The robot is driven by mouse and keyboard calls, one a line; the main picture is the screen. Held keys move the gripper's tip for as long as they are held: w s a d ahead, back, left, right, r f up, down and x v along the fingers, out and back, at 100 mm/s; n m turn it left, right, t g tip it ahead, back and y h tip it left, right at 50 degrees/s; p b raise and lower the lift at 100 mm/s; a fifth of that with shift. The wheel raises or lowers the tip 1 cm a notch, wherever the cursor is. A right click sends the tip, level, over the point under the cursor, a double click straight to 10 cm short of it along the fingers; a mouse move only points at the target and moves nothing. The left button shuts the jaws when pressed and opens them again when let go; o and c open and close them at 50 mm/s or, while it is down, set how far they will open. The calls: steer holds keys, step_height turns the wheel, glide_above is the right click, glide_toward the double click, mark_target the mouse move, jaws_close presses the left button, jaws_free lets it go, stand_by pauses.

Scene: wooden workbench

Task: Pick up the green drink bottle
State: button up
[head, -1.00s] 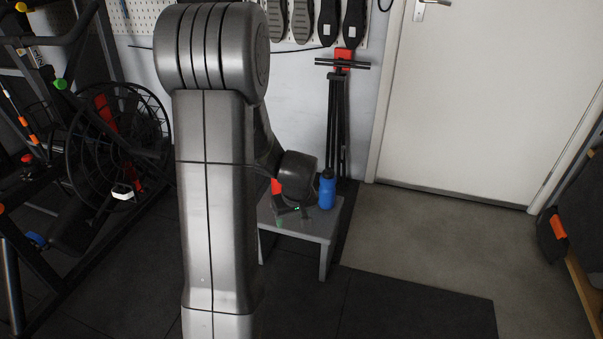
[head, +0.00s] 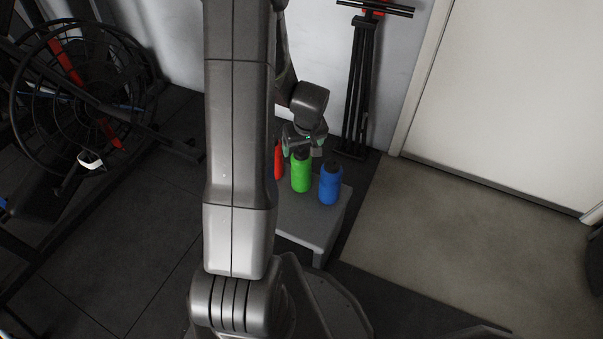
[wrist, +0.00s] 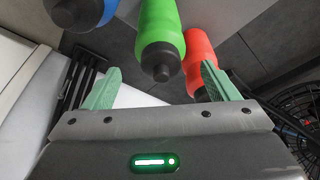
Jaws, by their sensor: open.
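The green drink bottle (head: 301,175) stands upright on a small grey bench (head: 309,229), between a red bottle (head: 278,160) and a blue bottle (head: 330,185). My gripper (head: 303,150) is at the bottles' far side, close to the green bottle's top. In the wrist view, the green bottle (wrist: 160,35) with its dark cap lies between the two spread green fingers of my gripper (wrist: 160,88), beyond their tips. The fingers hold nothing. The red bottle (wrist: 199,58) is partly behind the right finger. The blue bottle (wrist: 82,12) is at the upper left.
My arm hides part of the bench and the red bottle in the head view. A black folded stand (head: 362,85) leans at the wall behind. A fan-wheeled exercise machine (head: 85,75) is at the left. A white door (head: 520,95) and open floor (head: 440,235) are at the right.

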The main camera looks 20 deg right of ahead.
mark_target(302, 158)
steer(key=shift+s+b+x, duration=0.2)
steer(key=shift+b+x, duration=0.45)
steer(key=shift+x, duration=0.95)
steer(key=shift+s+b+x, duration=0.15)
steer(key=shift+b+x, duration=0.5)
steer(key=shift+x, duration=0.9)
steer(key=c, duration=1.6)
